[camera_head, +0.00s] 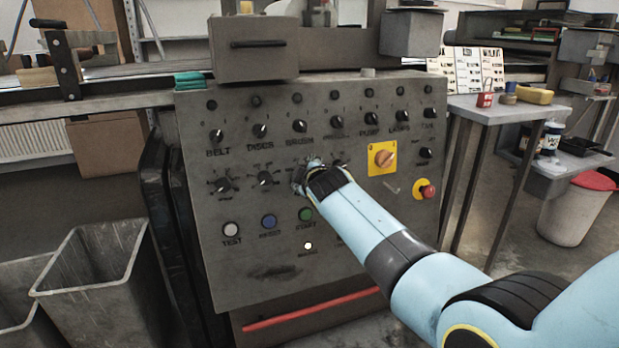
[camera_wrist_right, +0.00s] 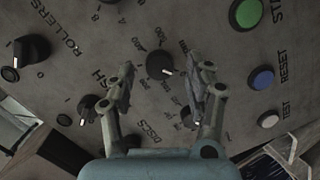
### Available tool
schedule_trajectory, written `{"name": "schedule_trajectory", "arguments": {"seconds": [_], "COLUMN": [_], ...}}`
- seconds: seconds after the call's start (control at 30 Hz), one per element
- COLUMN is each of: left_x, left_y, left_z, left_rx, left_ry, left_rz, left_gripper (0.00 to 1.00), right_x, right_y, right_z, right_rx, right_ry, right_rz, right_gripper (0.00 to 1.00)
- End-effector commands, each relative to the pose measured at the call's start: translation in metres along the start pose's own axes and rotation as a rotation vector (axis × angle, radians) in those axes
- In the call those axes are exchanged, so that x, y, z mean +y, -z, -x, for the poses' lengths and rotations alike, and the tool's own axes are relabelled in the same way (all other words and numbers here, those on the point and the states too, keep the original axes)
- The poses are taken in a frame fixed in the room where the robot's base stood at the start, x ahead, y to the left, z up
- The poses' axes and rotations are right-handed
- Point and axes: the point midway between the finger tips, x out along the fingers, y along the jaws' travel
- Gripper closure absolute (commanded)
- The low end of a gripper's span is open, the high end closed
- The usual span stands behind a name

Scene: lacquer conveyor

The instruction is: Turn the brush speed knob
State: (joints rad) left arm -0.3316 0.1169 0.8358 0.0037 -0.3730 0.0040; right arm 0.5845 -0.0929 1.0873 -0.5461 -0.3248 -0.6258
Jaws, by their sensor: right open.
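The control panel (camera_head: 355,255) stands upright in front of me, with a row of small selector knobs above a row of dial knobs. In the right wrist view the brush speed knob (camera_wrist_right: 160,65), black with a white pointer line, sits within a printed number scale. My right gripper (camera_wrist_right: 167,80) is open, its two fingers on either side of this knob; I cannot tell if they touch it. In the head view my right gripper (camera_head: 307,178) is at the panel below the brush selector knob (camera_head: 299,125) and hides the brush speed knob. My left gripper is not in view.
The discs speed knob (camera_head: 264,178) is close to the left of the gripper. The green start button (camera_head: 305,214) and blue reset button (camera_head: 268,222) lie below. A yellow-plated rotary switch (camera_head: 382,158) and red emergency button (camera_head: 427,191) are to the right.

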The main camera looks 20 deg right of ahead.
Motion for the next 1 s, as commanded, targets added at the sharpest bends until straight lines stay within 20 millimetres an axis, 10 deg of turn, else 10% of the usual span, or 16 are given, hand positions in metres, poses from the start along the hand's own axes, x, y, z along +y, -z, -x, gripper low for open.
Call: {"name": "schedule_trajectory", "arguments": {"seconds": [0.4, 1.0], "left_x": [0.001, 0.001], "left_y": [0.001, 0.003], "left_z": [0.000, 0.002], "left_rx": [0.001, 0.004], "left_ry": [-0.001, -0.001], "left_rz": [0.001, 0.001], "left_gripper": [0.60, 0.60], "right_x": [-0.002, -0.005], "right_y": [0.000, -0.003], "right_z": [0.058, 0.067], "right_rx": [0.000, -0.004], "right_ry": [0.002, 0.011], "right_rz": [0.000, 0.002], "right_gripper": [0.46, 0.46]}}
